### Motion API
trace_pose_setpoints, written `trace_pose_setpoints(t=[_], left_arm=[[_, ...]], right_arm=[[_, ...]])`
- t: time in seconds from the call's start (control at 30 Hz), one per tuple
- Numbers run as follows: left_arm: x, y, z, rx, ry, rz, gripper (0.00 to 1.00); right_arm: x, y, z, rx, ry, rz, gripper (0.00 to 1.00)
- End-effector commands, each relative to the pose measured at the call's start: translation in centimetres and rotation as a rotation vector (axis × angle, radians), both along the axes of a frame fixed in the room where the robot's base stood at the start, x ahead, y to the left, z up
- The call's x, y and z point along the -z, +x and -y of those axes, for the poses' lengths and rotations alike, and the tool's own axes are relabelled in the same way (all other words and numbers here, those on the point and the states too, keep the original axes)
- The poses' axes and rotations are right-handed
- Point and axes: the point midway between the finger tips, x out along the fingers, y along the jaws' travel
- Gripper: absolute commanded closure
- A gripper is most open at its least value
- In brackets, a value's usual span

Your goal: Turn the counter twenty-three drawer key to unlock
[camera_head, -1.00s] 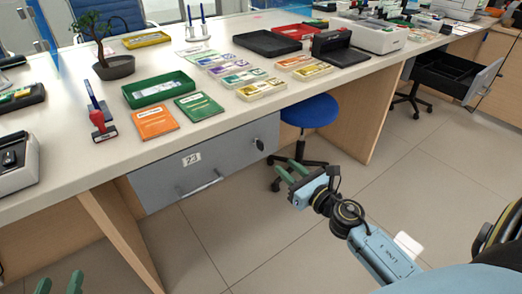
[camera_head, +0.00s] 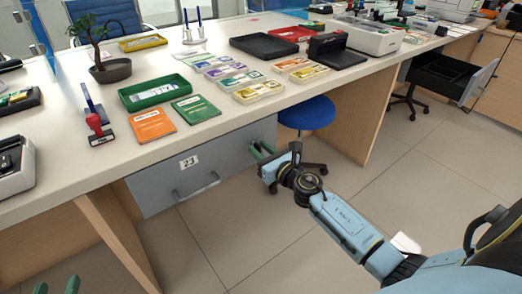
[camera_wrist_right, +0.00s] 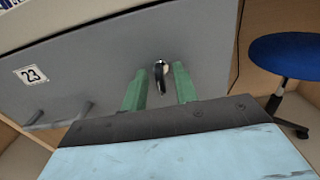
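The grey drawer (camera_head: 160,184) carries a "23" label (camera_head: 188,161) and a bar handle (camera_head: 197,189). It is closed under the counter, and its front also shows in the right wrist view (camera_wrist_right: 100,70). The key (camera_wrist_right: 160,76) sits in the drawer's lock, seen in the right wrist view. In the head view my right gripper hides it. My right gripper (camera_wrist_right: 159,84) has its green fingers apart, one on each side of the key, with gaps showing. It also shows at the drawer's right end in the head view (camera_head: 260,151). My left gripper (camera_head: 56,285) is low at the left edge, fingers apart, seemingly empty.
A blue stool (camera_head: 307,112) stands just right of drawer 23. An open black drawer (camera_head: 445,74) juts out farther right. The counter (camera_head: 225,135) holds booklets, trays and note bundles above. The floor in front is clear.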

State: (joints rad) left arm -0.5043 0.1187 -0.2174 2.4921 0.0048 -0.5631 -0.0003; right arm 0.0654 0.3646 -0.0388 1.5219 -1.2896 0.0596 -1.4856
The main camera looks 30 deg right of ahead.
Motion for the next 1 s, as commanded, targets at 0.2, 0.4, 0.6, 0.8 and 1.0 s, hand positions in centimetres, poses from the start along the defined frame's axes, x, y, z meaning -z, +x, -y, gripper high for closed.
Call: trace_pose_setpoints(t=[0.2, 0.4, 0.6, 0.8, 1.0], left_arm=[[-0.11, 0.05, 0.04, 0.001, -0.001, 0.003, 0.64], [-0.22, 0.13, 0.06, 0.001, -0.002, 0.006, 0.64], [-0.22, 0.12, 0.07, 0.002, -0.001, 0.004, 0.64], [-0.07, 0.07, 0.05, 0.001, 0.003, -0.009, 0.64], [0.54, -0.12, -0.10, -0.001, 0.014, -0.049, 0.64]], right_arm=[[0.01, -0.03, -0.02, 0.000, 0.001, 0.000, 0.89], [0.02, -0.04, -0.03, 0.000, 0.001, 0.000, 1.00], [0.02, -0.05, -0.03, -0.001, 0.012, -0.001, 1.00], [0.00, -0.03, 0.00, 0.000, 0.079, -0.007, 1.00], [-0.01, -0.02, 0.05, -0.001, 0.219, -0.018, 1.00]])
